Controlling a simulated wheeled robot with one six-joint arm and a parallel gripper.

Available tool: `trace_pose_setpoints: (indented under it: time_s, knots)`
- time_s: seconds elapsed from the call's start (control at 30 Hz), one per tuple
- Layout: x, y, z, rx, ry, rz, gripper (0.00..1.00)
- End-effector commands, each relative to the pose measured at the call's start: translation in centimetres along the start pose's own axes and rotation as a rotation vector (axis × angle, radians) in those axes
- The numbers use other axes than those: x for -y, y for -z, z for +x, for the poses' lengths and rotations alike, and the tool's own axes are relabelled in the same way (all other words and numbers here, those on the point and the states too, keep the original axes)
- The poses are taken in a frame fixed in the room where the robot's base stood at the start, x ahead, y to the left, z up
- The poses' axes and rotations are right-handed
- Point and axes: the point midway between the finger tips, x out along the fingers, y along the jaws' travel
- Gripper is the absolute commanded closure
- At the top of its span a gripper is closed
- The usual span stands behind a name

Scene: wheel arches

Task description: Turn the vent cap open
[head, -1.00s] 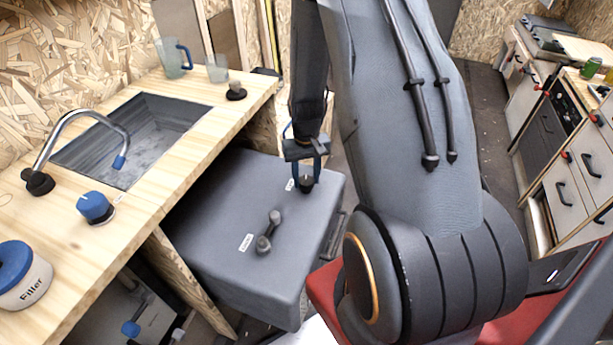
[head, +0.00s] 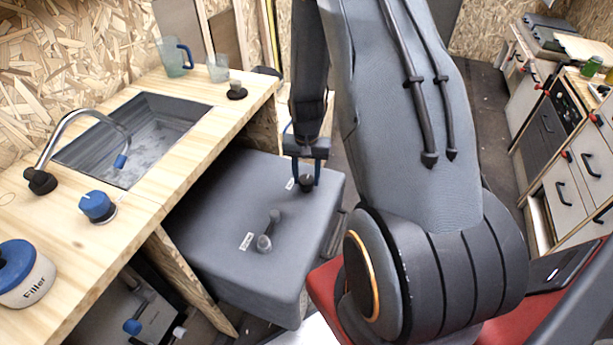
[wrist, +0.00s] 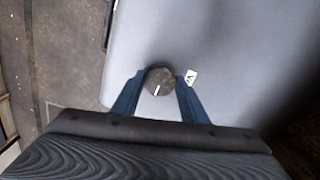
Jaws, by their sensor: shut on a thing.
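The vent cap, which I take to be the small dark round knob (head: 306,184), stands on the grey box top near its right edge. It also shows in the wrist view (wrist: 159,79), with a short white mark on its lower part, slightly tilted. My gripper (head: 306,177) points down over it, shut on it. In the wrist view, the blue fingers (wrist: 158,92) stand on its left and right sides. A small white label (wrist: 190,77) lies just right of the cap.
The grey box (head: 215,225) also carries a dark handle (head: 268,232) with a white label (head: 246,241). A wooden counter (head: 150,205) with a sink (head: 135,135), a tap (head: 75,125), a blue knob (head: 97,206) and a filler pot (head: 25,280) stands left.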

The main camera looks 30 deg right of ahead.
Motion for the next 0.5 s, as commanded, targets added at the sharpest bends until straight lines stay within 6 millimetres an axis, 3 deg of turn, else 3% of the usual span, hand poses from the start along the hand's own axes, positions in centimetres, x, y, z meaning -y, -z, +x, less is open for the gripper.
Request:
trace_pose_setpoints:
  time_s: [0.2,0.23,0.33,0.5]
  knots:
    - [0.05,0.08,-0.09,-0.002,0.001,0.002,0.83]
    - [0.05,0.08,-0.09,-0.002,0.001,0.002,0.59]
    - [0.04,0.07,-0.08,-0.002,0.001,0.001,0.42]
    - [0.02,0.04,-0.04,-0.001,0.001,0.000,0.42]
